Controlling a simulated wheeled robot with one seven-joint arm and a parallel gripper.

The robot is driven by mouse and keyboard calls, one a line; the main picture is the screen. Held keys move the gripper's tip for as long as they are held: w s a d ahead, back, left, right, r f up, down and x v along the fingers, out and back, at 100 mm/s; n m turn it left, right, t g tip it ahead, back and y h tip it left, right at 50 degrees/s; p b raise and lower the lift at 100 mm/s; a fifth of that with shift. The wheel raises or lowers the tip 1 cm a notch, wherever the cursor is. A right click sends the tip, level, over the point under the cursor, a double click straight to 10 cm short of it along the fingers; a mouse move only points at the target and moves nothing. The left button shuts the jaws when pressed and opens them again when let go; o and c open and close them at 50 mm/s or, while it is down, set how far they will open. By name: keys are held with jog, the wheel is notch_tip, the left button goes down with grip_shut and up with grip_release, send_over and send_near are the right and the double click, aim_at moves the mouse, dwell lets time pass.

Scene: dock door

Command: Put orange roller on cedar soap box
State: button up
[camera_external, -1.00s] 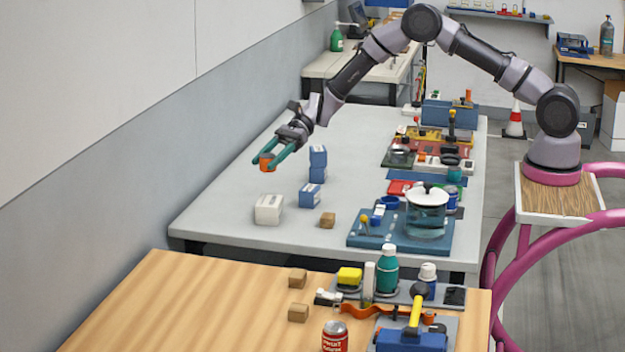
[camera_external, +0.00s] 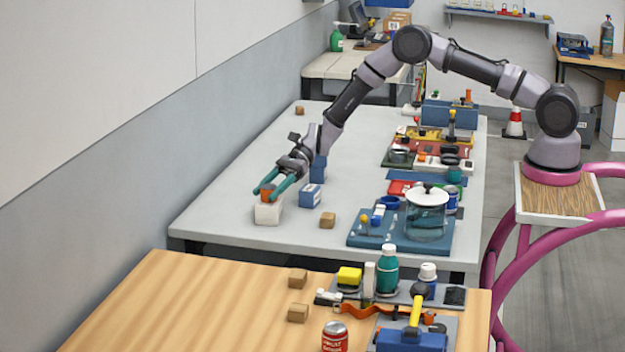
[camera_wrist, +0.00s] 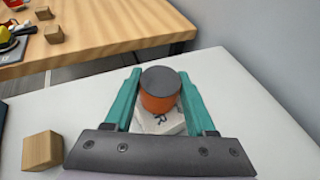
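The orange roller (camera_external: 268,196) has a dark grey top and stands upright between the teal fingers of my gripper (camera_external: 266,189). In the wrist view, both fingers lie against the sides of the roller (camera_wrist: 160,100). A white box (camera_external: 268,214), which appears to be the cedar soap box, sits on the grey table directly under the roller. Part of the box (camera_wrist: 160,124) shows below the roller in the wrist view, with dark print on it. I cannot tell whether the roller touches the box top.
Blue-and-white boxes (camera_external: 311,196) stand right of the white box, with a small wooden block (camera_external: 327,220) nearby. A glass pot (camera_external: 427,214) stands farther right. Another wooden block (camera_external: 299,110) lies at the far end. The table's left side is clear.

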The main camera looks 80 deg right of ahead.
jog(key=o, duration=0.4)
jog(key=shift+o, duration=0.2)
jog(key=v, duration=1.2)
jog(key=s+a+r+n+g+h, duration=0.1)
jog(key=s+a+r+n+h, duration=0.1)
jog(key=s+r+n, duration=0.7)
jog(key=s+a+r+n+g+h, duration=0.1)
jog(key=s+r+n+g+h, duration=0.15)
jog(key=s+r, duration=1.2)
jog(key=s+d+r+n+t+h, duration=0.2)
jog(key=s+d+r+n, duration=0.1)
jog(key=s, duration=0.8)
jog(key=s+d+r+n+t+h, duration=0.2)
jog(key=s+r, duration=0.5)
jog(key=s, duration=0.5)
jog(key=n+h, duration=0.1)
jog(key=n, duration=0.1)
jog(key=shift+d+n+t+h, duration=0.35)
jog(key=shift+r, duration=0.1)
